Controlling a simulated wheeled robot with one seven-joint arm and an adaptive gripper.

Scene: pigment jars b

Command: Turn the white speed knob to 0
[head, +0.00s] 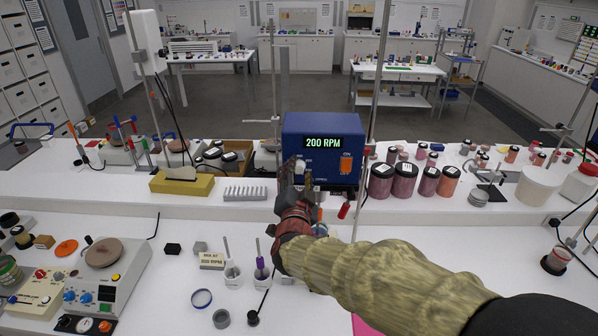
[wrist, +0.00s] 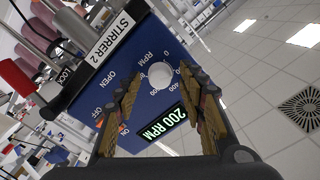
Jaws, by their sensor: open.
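The blue stirrer box (head: 321,130) stands at the back of the bench, its lit display (head: 323,143) reading 200 RPM. The wrist view shows the box tilted, with a label "STIRRER 2" (wrist: 112,40) and the same 200 RPM display (wrist: 163,125). The white speed knob (wrist: 161,76) is round, with printed scale numbers around it; I cannot make out its pointer. My gripper (wrist: 163,80) is open, its fingertips on either side of the knob with gaps showing. In the head view my gripper (head: 299,176) is in front of the box's lower left.
An orange switch (head: 346,165) is on the box's right, marked ON. Dark-lidded pigment jars (head: 404,181) stand right of the box. A grey ribbed block (head: 247,192) and a yellow block (head: 182,184) lie to the left. A card (head: 211,260) on the near bench mentions 200 RPM.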

